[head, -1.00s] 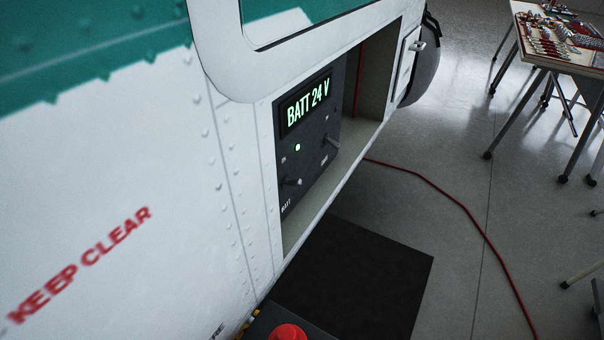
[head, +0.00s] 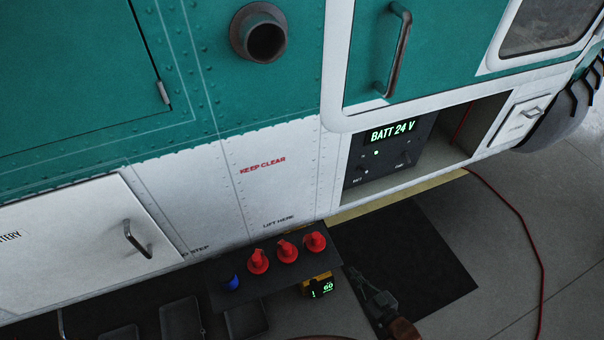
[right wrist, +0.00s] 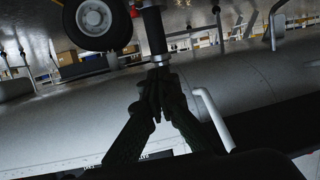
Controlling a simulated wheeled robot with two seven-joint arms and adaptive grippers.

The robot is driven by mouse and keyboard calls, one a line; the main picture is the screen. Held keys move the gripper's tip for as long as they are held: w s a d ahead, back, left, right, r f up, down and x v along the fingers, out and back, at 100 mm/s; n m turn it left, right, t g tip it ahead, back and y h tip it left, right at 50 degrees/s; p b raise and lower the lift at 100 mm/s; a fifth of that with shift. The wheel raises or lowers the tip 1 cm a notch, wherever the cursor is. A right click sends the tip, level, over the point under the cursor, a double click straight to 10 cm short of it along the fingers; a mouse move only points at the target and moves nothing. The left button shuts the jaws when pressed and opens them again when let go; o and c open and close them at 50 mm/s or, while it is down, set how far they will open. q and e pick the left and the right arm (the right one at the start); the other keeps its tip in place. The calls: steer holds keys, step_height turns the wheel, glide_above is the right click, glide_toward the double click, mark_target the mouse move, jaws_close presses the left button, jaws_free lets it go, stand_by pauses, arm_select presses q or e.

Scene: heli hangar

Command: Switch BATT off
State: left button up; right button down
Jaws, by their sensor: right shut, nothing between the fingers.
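The dark control panel (head: 388,160) sits in a recess in the helicopter's white lower side. Its display (head: 392,132) reads BATT 24 V in green, and a small green lamp (head: 376,153) is lit below it. The BATT switch (head: 361,169) is at the panel's lower left, above its label; its exact lever position is too small to tell. A second switch is at the lower right. My right gripper (head: 352,273) is below the panel, in front of the dark mat and apart from the panel. In the right wrist view its fingers (right wrist: 164,82) are shut and empty. My left gripper is not in view.
A dark shelf (head: 262,288) with several red caps, a blue cap and an orange device stands left of my right gripper. A door handle (head: 397,48) and a pipe (head: 265,40) stick out above. A red cable (head: 525,225) runs over the floor at right.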

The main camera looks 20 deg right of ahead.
steer(key=w+d+r+t+p, duration=0.1)
steer(key=w+d+r+p, duration=0.15)
steer(key=r+p, duration=0.65)
steer(key=w+d+r+t+p, duration=0.1)
steer(key=w+d+r+p, duration=0.3)
steer(key=r, duration=0.9)
steer(key=h+p, duration=0.1)
steer(key=p, duration=1.1)
glide_toward(361, 152)
steer(key=s+f, duration=0.1)
steer(key=s, duration=0.2)
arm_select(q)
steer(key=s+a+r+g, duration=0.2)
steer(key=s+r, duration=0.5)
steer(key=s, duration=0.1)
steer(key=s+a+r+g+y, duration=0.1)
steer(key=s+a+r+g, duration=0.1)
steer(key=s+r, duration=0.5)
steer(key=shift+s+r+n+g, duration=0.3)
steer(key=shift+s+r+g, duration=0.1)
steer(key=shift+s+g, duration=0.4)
arm_select(e)
steer(key=shift+s+d+t, duration=0.15)
steer(key=shift+d+t, duration=0.1)
steer(key=shift+t, duration=0.15)
